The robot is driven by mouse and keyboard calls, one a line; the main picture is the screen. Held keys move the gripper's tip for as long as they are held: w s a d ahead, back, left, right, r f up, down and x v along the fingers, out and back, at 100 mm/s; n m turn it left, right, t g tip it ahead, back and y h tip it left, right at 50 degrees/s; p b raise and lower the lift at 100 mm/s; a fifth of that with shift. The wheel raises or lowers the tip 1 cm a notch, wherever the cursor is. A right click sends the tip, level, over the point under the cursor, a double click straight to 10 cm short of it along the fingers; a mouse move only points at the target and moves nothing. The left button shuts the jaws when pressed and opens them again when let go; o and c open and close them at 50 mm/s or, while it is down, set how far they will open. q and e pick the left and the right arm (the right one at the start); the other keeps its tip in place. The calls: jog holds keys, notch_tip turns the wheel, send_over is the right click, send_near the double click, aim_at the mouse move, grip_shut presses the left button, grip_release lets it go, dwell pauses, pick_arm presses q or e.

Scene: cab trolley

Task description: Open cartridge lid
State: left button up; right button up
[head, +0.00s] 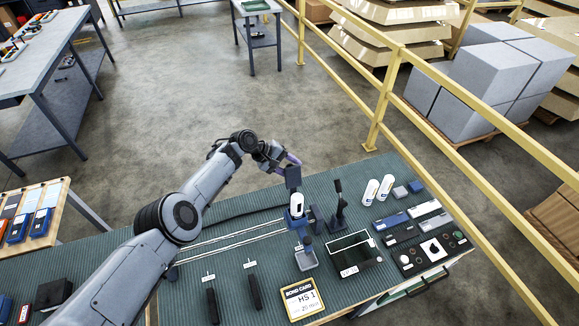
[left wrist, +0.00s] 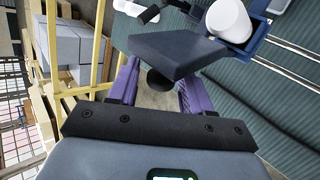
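A dark square lid (head: 293,177) stands raised above a white cartridge (head: 296,203), which sits in a blue holder (head: 297,219) on the trolley. In the left wrist view the lid (left wrist: 172,52) is close in front of my left gripper (left wrist: 160,88), tilted, with a round black knob (left wrist: 160,81) facing me. The purple fingers stand apart on either side of the knob, with gaps visible. The fingertips are partly hidden by the lid. The cartridge (left wrist: 229,20) shows beyond the lid. My left gripper (head: 284,163) reaches over from behind. My right gripper is in neither view.
A black lever (head: 338,202) stands right of the holder. Two white cylinders (head: 370,191), a glass-topped box (head: 352,253), a grey cup (head: 305,257) and a card (head: 301,298) stand around it. Two rails run left. A yellow railing (head: 410,114) passes behind and right.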

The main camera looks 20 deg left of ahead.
pick_arm(q)
jog(key=shift+r, duration=0.1)
jog(key=shift+s+a+r+p, duration=0.2)
jog(key=shift+a+r+p, duration=0.1)
jog(key=shift+r+p, duration=0.2)
jog(key=p+v, duration=0.5)
jog(key=v, duration=0.4)
jog(key=shift+a, duration=0.2)
jog(key=shift+s, duration=0.2)
